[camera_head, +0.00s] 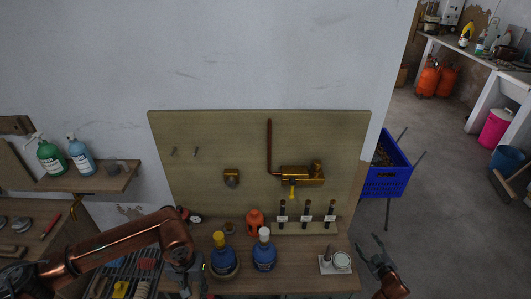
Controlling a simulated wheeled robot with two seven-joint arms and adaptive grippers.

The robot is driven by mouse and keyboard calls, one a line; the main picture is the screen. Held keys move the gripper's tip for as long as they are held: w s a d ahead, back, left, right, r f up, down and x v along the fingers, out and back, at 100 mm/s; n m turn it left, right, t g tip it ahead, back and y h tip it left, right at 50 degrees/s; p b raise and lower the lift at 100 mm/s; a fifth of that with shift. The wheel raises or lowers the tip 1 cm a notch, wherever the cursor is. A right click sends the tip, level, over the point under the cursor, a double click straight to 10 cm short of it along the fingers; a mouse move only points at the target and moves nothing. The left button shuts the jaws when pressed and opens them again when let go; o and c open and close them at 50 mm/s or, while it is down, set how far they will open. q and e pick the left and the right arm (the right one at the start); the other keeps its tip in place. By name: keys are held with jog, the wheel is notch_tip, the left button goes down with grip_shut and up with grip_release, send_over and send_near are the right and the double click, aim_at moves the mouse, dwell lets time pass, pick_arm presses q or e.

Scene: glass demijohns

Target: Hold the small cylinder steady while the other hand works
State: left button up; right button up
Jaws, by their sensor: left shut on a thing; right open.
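A small blue cylinder with a yellow cap (222,260) stands upright in a round dark holder at the front of the wooden bench (300,284). My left gripper (198,280) is at its left side, shut on it; the contact is dark and hard to make out. A second blue cylinder with a white cap (264,256) stands just to the right. A small orange cylinder (255,221) stands behind them. My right gripper (373,258) is open and empty, beyond the bench's right edge.
A tan board (200,135) carries a copper pipe (269,145) and a brass fitting (302,176). Several dark labelled upright pieces (307,217) stand before it. A white item (335,262) lies at the bench's right. A blue crate (388,172) stands farther right.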

jog(key=w+a+r+n+t+y, duration=0.1)
jog(key=w+a+r+y, duration=0.15)
jog(key=a+r, duration=0.55)
jog(key=w+a+r+n+t+y, duration=0.1)
jog(key=a+r+t+y, duration=0.3)
jog(key=r, duration=0.7)
jog(key=s+a+r+g+y, duration=0.1)
jog(key=s+a+r+g, duration=0.1)
jog(key=a, duration=0.4)
jog(key=s+a+r+g+y, duration=0.1)
jog(key=s+a+y, duration=0.15)
jog(key=a, duration=0.25)
jog(key=g+y, duration=0.2)
jog(key=g, duration=0.1)
send_near(268, 245)
jog(key=shift+m, duration=0.4)
jog(key=x, duration=1.2)
jog(key=shift+c, duration=0.5)
